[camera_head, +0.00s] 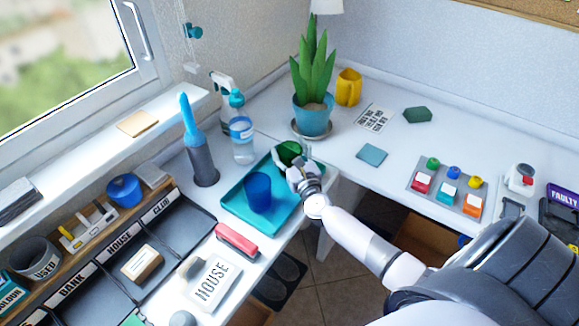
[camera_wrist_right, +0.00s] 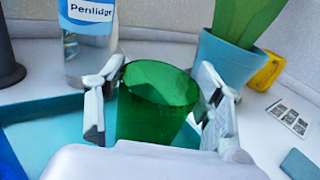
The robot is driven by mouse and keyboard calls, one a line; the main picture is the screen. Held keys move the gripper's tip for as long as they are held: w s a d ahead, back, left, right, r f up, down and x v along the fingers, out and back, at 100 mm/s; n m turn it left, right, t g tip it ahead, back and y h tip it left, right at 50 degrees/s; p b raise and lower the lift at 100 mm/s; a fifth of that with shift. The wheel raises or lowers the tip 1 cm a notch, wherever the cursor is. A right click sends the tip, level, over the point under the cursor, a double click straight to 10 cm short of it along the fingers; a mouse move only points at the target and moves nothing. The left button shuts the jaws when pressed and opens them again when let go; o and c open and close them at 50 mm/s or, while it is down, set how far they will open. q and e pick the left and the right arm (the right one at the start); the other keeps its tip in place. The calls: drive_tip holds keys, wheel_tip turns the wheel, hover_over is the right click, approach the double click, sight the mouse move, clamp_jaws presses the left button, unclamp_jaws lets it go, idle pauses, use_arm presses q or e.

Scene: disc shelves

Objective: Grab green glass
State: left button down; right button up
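The green glass (camera_head: 288,149) stands at the far right end of the teal tray (camera_head: 236,213). My right gripper (camera_head: 296,168) is at the glass and partly covers it in the head view. In the right wrist view, the green glass (camera_wrist_right: 155,105) is upright between the two fingers of my right gripper (camera_wrist_right: 158,118). One finger is on each side, with a narrow gap beside the glass, so the gripper looks open around it. The lower part of the glass is hidden by the gripper body. My left gripper is not in view.
A blue glass (camera_head: 257,192) stands on the same tray, nearer the front. A spray bottle (camera_head: 241,138) and a potted plant (camera_head: 313,100) stand behind. A red stapler (camera_head: 236,241) lies in front of the tray.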

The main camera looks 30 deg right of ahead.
drive_tip(key=c, duration=1.3)
drive_tip(key=shift+r, duration=0.1)
